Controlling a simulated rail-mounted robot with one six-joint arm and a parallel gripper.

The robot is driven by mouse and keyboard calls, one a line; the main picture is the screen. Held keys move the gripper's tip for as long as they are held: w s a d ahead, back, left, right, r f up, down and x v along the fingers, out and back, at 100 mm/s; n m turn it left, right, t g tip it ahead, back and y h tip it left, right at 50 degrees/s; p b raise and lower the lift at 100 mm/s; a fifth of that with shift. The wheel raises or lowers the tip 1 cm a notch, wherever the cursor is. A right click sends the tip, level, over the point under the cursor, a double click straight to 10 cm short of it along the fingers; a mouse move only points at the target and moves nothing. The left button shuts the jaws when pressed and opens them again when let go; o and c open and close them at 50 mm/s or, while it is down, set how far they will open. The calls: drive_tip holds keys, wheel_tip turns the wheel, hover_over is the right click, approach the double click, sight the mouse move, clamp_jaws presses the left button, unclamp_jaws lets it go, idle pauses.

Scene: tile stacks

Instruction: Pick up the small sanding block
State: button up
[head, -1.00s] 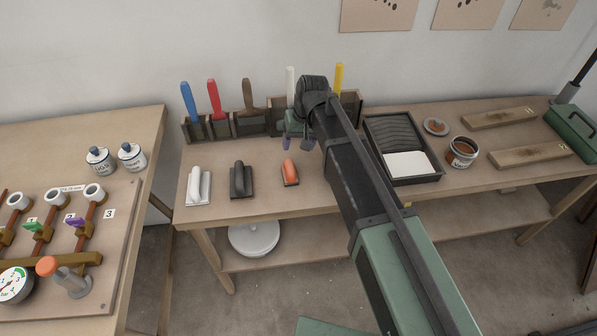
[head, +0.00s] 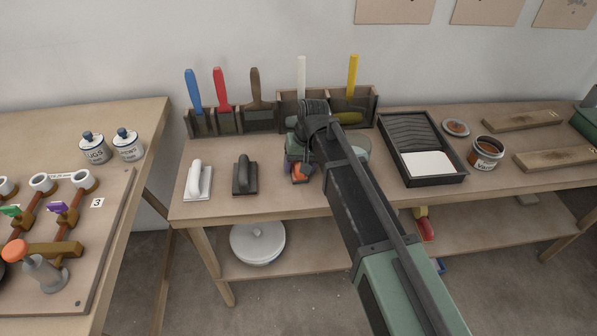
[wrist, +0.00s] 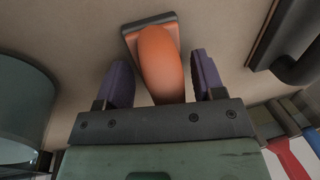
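The small sanding block (head: 300,175) has an orange rounded handle on a thin dark base. It lies on the bench to the right of the other two blocks, partly hidden by my gripper in the head view. In the wrist view the orange handle (wrist: 160,60) stands between the two purple fingers of my gripper (wrist: 165,82). A gap shows on each side of the handle, so the fingers are open and apart from it. In the head view my gripper (head: 299,168) is low over the block.
A black block (head: 244,176) and a white block (head: 197,181) lie to the left. Behind stands a wooden rack (head: 260,119) of brushes. A paint tray (head: 455,178) and an open tin (head: 485,153) are to the right. A greenish round thing (wrist: 22,110) is close beside my gripper.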

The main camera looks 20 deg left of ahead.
drive_tip(key=c, duration=0.7)
drive_tip(key=shift+r, duration=0.1)
wheel_tip(320, 180, up, 20)
drive_tip(key=p, duration=2)
